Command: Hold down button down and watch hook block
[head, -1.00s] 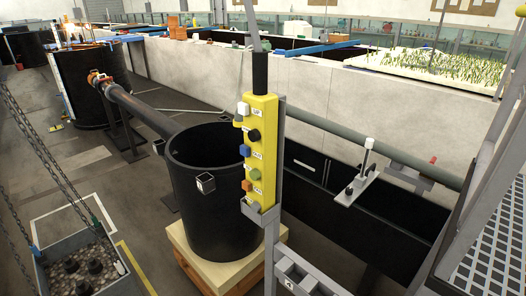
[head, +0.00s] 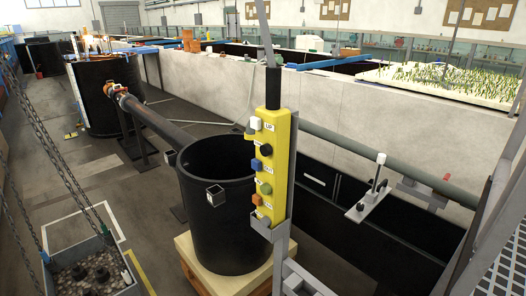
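A yellow control pendant (head: 279,163) hangs upright from a dark cable in the head view, right of centre, in a grey metal bracket. Its face carries several buttons: a white button (head: 255,123) at the top beside a label that seems to read UP, a black button (head: 265,150) just below, a blue button (head: 256,164), then green and orange ones. The black button's label is too small to read. No hook block can be made out; chains (head: 50,145) at the left run up out of view. Neither of my grippers is in view.
The chains hold a grey skip (head: 128,277) of gravel at lower left. A black tank (head: 222,225) on a pale base stands behind the pendant, with a pipe (head: 150,122) running to it. A metal stair or walkway (head: 500,262) is at right. Open floor lies at left.

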